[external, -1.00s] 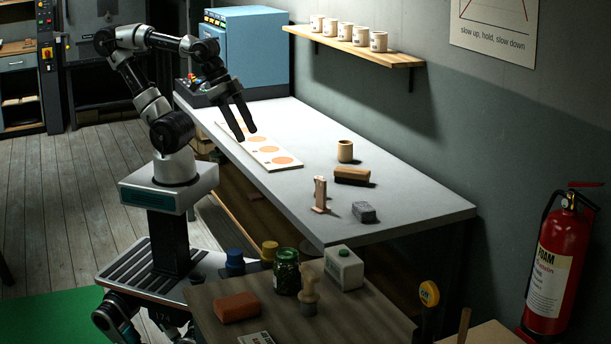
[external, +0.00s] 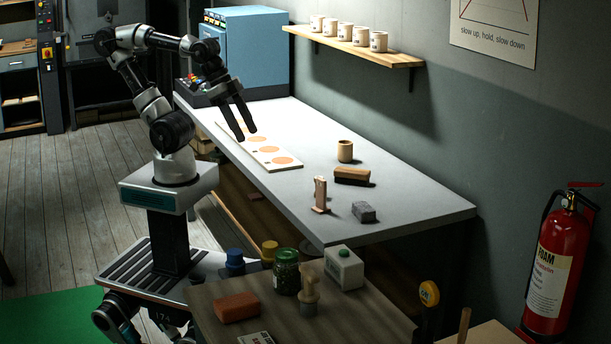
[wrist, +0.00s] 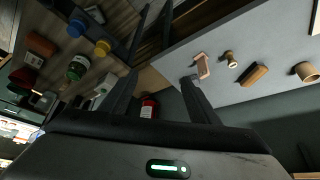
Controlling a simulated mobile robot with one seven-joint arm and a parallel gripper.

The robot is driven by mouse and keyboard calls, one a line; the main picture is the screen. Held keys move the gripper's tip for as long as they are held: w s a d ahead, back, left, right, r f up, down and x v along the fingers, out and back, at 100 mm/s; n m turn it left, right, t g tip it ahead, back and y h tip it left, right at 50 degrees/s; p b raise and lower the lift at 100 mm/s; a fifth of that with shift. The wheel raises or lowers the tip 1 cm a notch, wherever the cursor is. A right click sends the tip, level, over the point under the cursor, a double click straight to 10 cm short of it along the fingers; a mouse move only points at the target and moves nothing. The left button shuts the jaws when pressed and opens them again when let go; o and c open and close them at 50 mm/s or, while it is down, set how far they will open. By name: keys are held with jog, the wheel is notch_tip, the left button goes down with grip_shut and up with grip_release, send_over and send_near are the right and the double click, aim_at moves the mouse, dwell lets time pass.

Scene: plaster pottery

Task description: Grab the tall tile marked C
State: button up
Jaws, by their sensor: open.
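A tall, narrow, pinkish-tan tile (external: 320,194) stands upright on a small base near the front edge of the grey workbench (external: 400,200). Its mark is too small to read. A pinkish tile-like piece (wrist: 201,66), probably the same one, shows right of the fingers in the wrist view. My gripper (external: 246,135) is open and empty, pointing down above the far left of the bench. It is well to the left of and behind the tile, apart from it. The two fingers also show in the wrist view (wrist: 160,78).
A brush (external: 352,174), a tan cup (external: 345,151) and a grey block (external: 363,211) stand near the tile. A board with orange discs (external: 266,163) lies below my gripper. A blue cabinet (external: 245,55) stands behind. The bench between board and tile is clear.

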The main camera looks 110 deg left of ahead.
jog(key=c, duration=0.5)
jog(key=m+g+h, duration=0.1)
jog(key=m+g, duration=0.3)
jog(key=m, duration=0.2)
send_over(324, 209)
jog(key=s+a, duration=0.2)
notch_tip(324, 209, down, 20)
jog(key=shift+r, duration=0.1)
jog(key=shift+w+d+f, duration=0.15)
jog(key=shift+f, duration=0.8)
jog(key=shift+w+d+f, duration=0.15)
jog(key=shift+w+f, duration=0.05)
jog(key=shift+f, duration=0.75)
jog(key=shift+w+d+f, duration=0.15)
jog(key=shift+f, duration=0.8)
